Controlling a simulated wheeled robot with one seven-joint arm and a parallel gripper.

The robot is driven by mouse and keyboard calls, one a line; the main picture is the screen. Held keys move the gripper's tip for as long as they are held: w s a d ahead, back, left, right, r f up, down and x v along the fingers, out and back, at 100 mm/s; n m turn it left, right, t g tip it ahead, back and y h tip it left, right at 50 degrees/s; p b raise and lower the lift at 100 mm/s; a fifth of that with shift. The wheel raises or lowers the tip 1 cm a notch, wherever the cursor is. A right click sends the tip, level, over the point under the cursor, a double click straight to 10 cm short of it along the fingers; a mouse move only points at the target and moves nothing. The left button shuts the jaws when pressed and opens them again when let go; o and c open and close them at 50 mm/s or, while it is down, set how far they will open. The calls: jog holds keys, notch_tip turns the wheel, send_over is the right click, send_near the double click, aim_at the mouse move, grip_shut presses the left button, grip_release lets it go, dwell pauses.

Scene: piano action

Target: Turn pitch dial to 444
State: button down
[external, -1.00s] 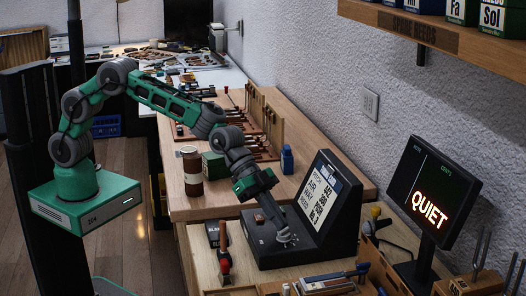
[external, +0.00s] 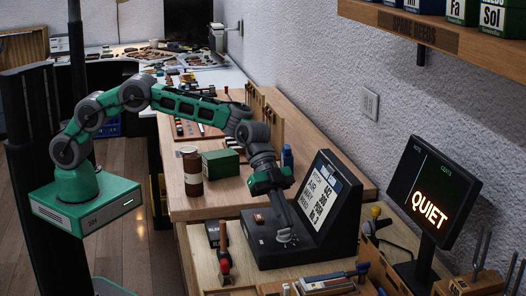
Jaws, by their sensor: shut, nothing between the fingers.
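The black console (external: 285,256) stands on the wooden bench with a slanted display (external: 322,196) at its back. The display's top line reads PITCH with a number that looks like 442, but it is too small to be sure. My gripper (external: 287,234) points down and is shut, its tips at a small round grey fitting on the console's flat top. This looks like the pitch dial (external: 290,241), partly hidden by the tips. I cannot tell whether the tips touch it.
A monitor (external: 430,190) reading QUIET stands at the right. A brown jar (external: 193,173) and a green box (external: 221,163) are behind the console to the left. A shelf (external: 440,40) overhangs at upper right.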

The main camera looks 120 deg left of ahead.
jog(key=shift+w+a, duration=0.15)
jog(key=shift+w, duration=0.8)
jog(key=shift+w+p, duration=0.6)
jog(key=shift+p, duration=0.05)
dwell(0.6)
